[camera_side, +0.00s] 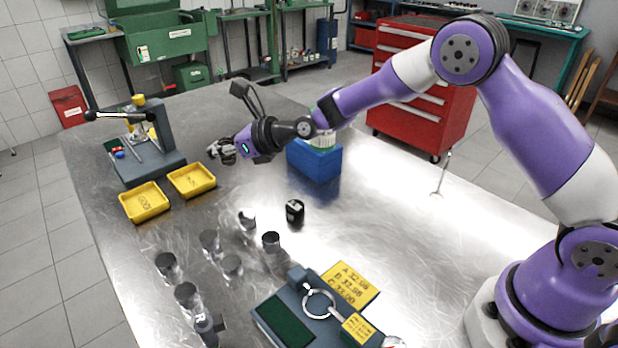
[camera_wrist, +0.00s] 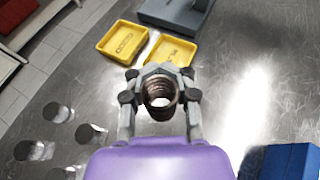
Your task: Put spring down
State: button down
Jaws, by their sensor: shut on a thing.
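The spring (camera_wrist: 160,96) is a dark coil seen nearly end-on in the wrist view, between the two fingers of my gripper (camera_wrist: 160,90). The fingers are shut on its sides. In the side view my gripper (camera_side: 222,150) is above the bench, to the left of the blue box, and the spring is too small there to make out clearly.
A grey press-like stand (camera_side: 150,165) stands behind the trays. A blue box (camera_side: 315,160) is right of my gripper. Several metal cylinders, one of them dark (camera_side: 295,211), stand on the front bench. A measuring fixture (camera_side: 285,318) and yellow note (camera_side: 349,286) lie nearer. The right bench is mostly clear.

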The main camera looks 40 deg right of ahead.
aim_at(230, 199)
notch_tip(230, 199, down, 10)
jog(key=shift+r, duration=0.25)
jog(key=c, duration=0.6)
grip_release()
jog(key=shift+f, duration=0.1)
jog(key=shift+c, duration=0.2)
